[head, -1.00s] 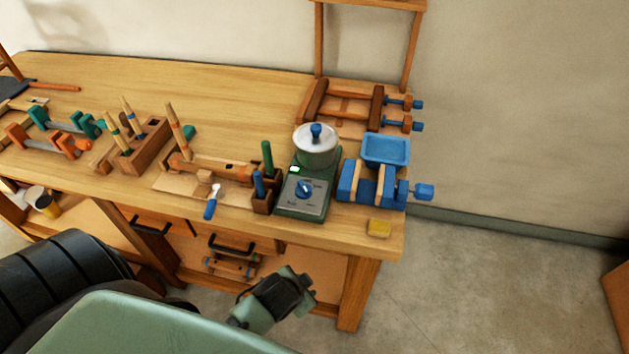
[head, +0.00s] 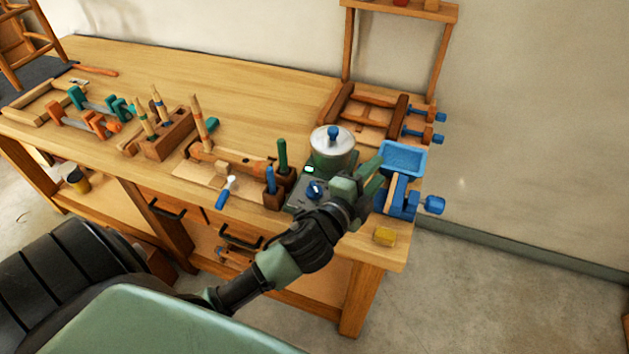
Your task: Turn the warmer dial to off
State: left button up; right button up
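The green warmer (head: 300,198) stands near the front right of the workbench, with a lidded metal pot (head: 332,145) on top. Its blue dial (head: 314,189) is on the sloped front panel beside a small lit display. The dial's mark is too small to read. My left gripper (head: 378,178) is over the right side of the warmer, just right of the dial and apart from it. Its green fingers look spread and empty, pointing up and right. My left wrist hides part of the panel. My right gripper is not in view.
A blue vise (head: 402,200) and blue tray (head: 404,157) are close to the right of my gripper. Dark blocks with blue and green handles (head: 282,155) stand just left of the warmer.

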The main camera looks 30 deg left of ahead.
pick_arm(q)
jog(key=w+d+r+m+t+h, duration=0.2)
jog(key=d+r+m+h, duration=0.6)
jog(key=r+m, duration=0.3)
jog(key=d+m+g+h, duration=0.35)
jog(key=m+h, duration=0.25)
jog(key=m, duration=0.4)
jog(key=m+g+y, duration=1.5)
jog(key=m, duration=1)
send_over(314, 186)
notch_tip(314, 186, down, 13)
jog(key=shift+d+f, duration=0.1)
jog(key=shift+d, duration=0.05)
jog(key=shift+a+f, duration=0.15)
jog(key=shift+a, duration=0.05)
notch_tip(314, 186, down, 6)
jog(key=shift+f+p, duration=0.1)
jog(key=shift+p, duration=1.1)
jog(key=shift+d+f, duration=0.1)
jog(key=shift+f, duration=0.5)
